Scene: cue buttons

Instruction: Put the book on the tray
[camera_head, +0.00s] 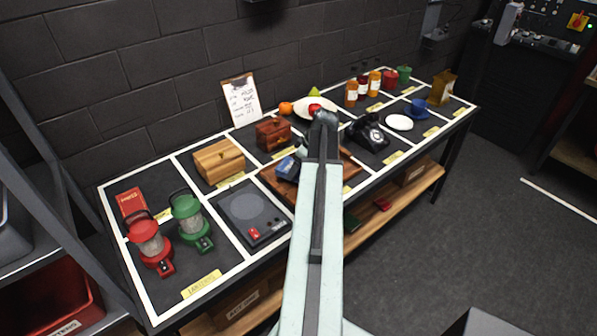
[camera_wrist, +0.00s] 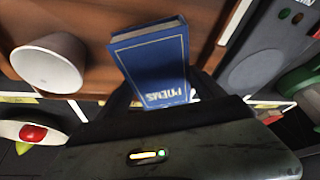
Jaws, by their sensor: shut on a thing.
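A blue book (camera_head: 287,168) is held at the left part of the brown wooden tray (camera_head: 353,166). In the wrist view the book (camera_wrist: 152,60) shows gold lettering reading POEMS and page edges along its far end. My gripper (camera_wrist: 160,88) is shut on the book's near end, with dark fingers on either side. The brown tray surface (camera_wrist: 95,18) lies behind the book in the wrist view. I cannot tell whether the book touches the tray. In the head view my arm covers the middle of the tray and most of my gripper.
A white cup (camera_wrist: 50,62) is beside the book in the wrist view. Wooden boxes (camera_head: 218,160) and a fruit plate (camera_head: 300,110) stand behind. Lanterns (camera_head: 190,221) are at front left.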

